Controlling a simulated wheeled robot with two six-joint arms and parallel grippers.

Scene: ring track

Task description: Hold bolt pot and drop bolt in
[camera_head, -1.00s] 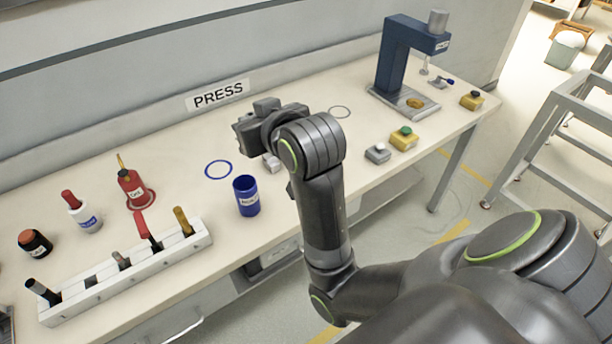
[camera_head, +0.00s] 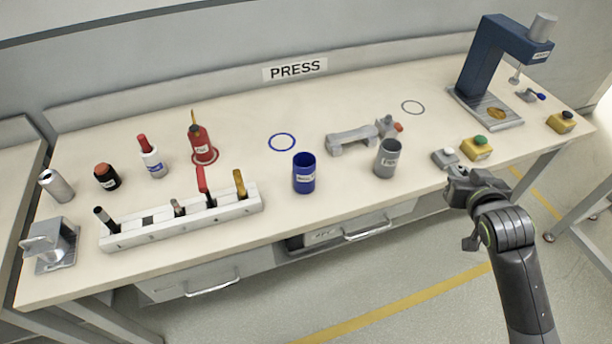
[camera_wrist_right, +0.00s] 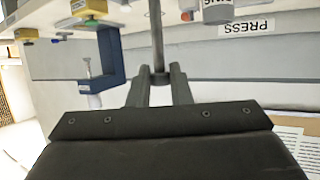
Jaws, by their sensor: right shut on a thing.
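A blue pot (camera_head: 304,176) with a small label stands upright near the table's front edge, left of a grey pot (camera_head: 386,160). Neither label reads clearly in the head view. My right gripper (camera_head: 458,176) is at the front edge, right of the grey pot and apart from both pots. In the right wrist view its fingers (camera_wrist_right: 160,84) are shut on a thin grey rod (camera_wrist_right: 157,40), which may be the bolt; its far end is out of frame. The rod is not clear in the head view. My left gripper is not in view.
A white rack (camera_head: 183,221) holds several tools at front left. A grey holder (camera_head: 352,138) lies behind the pots. A blue press (camera_head: 490,65) stands at back right; button boxes (camera_head: 477,148) are close to my right gripper. A blue ring mark (camera_head: 282,142) is empty.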

